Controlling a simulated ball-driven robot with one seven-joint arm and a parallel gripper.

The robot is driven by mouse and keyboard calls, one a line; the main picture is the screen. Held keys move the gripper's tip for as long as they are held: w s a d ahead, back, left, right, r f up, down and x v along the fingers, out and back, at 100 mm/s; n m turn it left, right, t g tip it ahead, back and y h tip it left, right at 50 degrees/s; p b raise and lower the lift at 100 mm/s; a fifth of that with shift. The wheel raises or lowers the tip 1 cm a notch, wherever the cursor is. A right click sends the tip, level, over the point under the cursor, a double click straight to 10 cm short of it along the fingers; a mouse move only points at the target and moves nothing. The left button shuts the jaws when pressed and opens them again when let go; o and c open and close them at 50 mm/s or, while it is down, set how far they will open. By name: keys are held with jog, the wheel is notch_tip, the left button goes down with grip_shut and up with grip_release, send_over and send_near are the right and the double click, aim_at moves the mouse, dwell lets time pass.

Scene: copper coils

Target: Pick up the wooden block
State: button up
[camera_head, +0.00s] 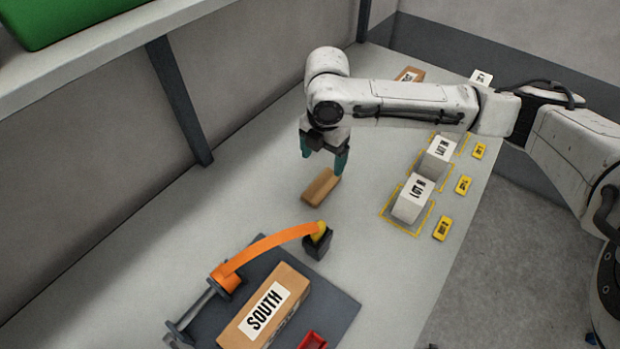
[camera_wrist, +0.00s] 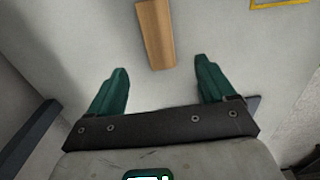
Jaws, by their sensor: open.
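The wooden block (camera_head: 321,188) is a plain light brown bar lying flat on the grey tabletop, near the middle of the head view. In the wrist view the wooden block (camera_wrist: 155,33) shows at the top centre, its far end cut off by the frame. My gripper (camera_head: 323,166) points down above the table, just behind the block in the head view. In the wrist view my gripper (camera_wrist: 161,76) has its two green fingers wide apart and nothing between the tips. The block lies beyond the fingertips there, lined up with the gap.
An orange arm-like fixture (camera_head: 265,247) with a dark cup (camera_head: 318,243) stands just in front of the block. A box marked SOUTH (camera_head: 262,308) lies on a dark mat (camera_head: 337,312). White LOT boxes (camera_head: 412,199) stand in yellow outlines to the right. Table left of the block is clear.

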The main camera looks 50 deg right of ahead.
send_over(322, 185)
jog(key=f, duration=0.5)
jog(key=shift+a, duration=0.25)
jog(key=shift+d+f, duration=0.15)
jog(key=shift+f, duration=1.2)
jog(key=shift+d+f, duration=0.1)
jog(key=shift+f, duration=1.25)
jog(key=shift+c, duration=0.3)
jog(key=c, duration=1.1)
